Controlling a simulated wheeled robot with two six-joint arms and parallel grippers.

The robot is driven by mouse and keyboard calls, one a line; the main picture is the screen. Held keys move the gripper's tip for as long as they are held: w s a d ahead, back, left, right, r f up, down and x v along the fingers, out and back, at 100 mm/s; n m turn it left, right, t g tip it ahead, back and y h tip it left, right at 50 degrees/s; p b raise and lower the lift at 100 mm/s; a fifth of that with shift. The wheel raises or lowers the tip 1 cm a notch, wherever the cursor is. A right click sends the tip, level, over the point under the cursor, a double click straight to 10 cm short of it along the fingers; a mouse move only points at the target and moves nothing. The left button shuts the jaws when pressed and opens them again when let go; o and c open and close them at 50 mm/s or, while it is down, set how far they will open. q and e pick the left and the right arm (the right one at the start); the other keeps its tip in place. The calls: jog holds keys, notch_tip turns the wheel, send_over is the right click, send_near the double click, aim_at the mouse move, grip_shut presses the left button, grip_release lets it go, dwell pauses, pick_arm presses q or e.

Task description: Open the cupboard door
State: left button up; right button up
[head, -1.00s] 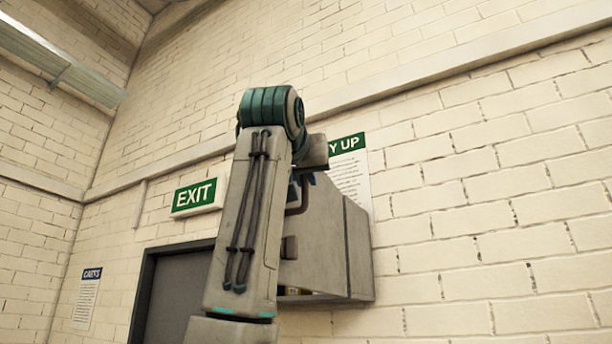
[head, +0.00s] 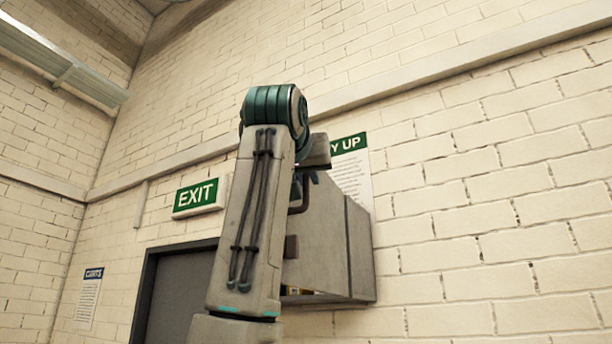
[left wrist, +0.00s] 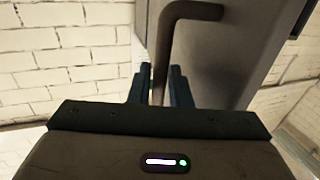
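The grey cupboard (head: 360,250) is fixed to the brick wall, right of centre in the head view. Its door (head: 325,240) stands partly open, swung out from the right side. The door's brown bar handle (head: 300,200) is partly hidden by my left arm. In the left wrist view the handle (left wrist: 160,60) runs down between the two dark fingers of my left gripper (left wrist: 160,88), which sit close on both sides of it. The door face (left wrist: 225,50) is beyond. My right gripper is not in view.
A dark grey doorway (head: 180,290) lies left of my arm, with a green EXIT sign (head: 196,197) above it. A notice (head: 352,175) hangs on the wall behind the cupboard. The brick wall to the right is bare.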

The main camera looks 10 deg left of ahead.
pick_arm(q)
jog(key=s+b, duration=0.4)
jog(key=s, duration=0.6)
jog(key=shift+s+b, duration=0.3)
jog(key=shift+b, duration=0.1)
jog(key=shift+f, duration=0.1)
